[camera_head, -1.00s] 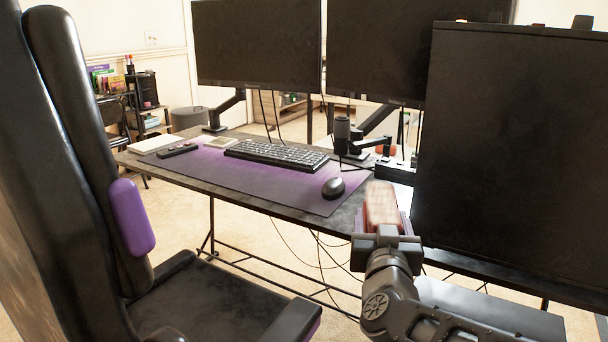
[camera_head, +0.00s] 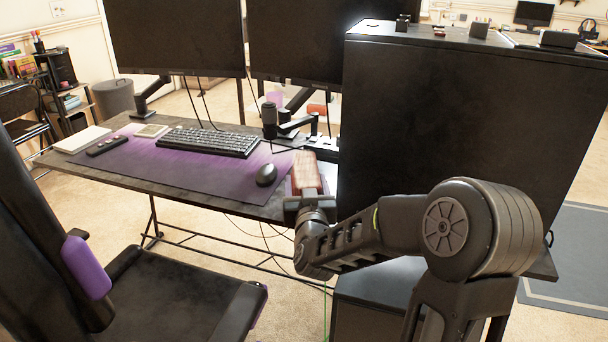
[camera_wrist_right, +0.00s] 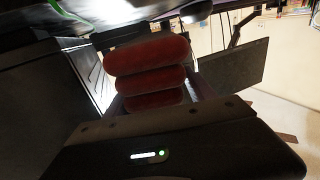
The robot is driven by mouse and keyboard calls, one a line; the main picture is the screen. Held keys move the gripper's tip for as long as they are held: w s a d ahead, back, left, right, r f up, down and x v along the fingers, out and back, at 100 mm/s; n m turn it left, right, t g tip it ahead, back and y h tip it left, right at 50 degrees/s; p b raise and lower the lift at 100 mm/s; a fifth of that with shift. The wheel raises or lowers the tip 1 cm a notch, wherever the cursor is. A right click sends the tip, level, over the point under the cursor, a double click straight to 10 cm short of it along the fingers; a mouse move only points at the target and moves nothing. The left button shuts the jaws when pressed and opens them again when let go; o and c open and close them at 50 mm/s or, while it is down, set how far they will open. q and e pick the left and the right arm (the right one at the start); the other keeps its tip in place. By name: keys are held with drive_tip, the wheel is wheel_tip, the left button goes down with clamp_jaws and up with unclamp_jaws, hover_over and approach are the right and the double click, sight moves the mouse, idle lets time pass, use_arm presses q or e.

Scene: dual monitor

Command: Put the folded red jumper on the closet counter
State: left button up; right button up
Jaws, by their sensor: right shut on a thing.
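The folded red jumper (camera_head: 306,168) is in my right gripper (camera_head: 305,186), at the front right edge of the desk, beside a tall black cabinet. In the right wrist view the jumper (camera_wrist_right: 147,78) shows as stacked, rounded red folds between the fingers. The gripper is shut on it. The black cabinet (camera_head: 450,125) stands just right of the gripper. Its flat top (camera_head: 440,38) shows at the upper right, higher than the jumper in the picture. I cannot tell if this is the closet counter. My left gripper is not in view.
The desk (camera_head: 110,178) holds a keyboard (camera_head: 208,141), a mouse (camera_head: 266,174) and two monitors (camera_head: 178,36). Several small objects (camera_head: 480,29) sit on the cabinet top, with bare room between them. A black chair (camera_head: 165,290) stands at the front left.

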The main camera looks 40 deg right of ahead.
drive_tip(key=x, duration=0.5)
drive_tip(key=shift+w+d+r, duration=0.1)
drive_tip(key=shift+w+d, duration=0.05)
drive_tip(key=shift+w, duration=0.15)
drive_tip(key=shift+w+d, duration=0.1)
drive_tip(key=f, duration=0.3)
drive_tip(key=shift+w+d+b, duration=0.2)
drive_tip(key=shift+w+b, duration=0.1)
drive_tip(key=shift+b, duration=0.1)
drive_tip(key=shift+f, duration=0.25)
drive_tip(key=shift+f, duration=0.15)
drive_tip(key=shift+f+b, duration=0.1)
drive_tip(key=shift+b, duration=0.2)
drive_tip(key=o, duration=1.7)
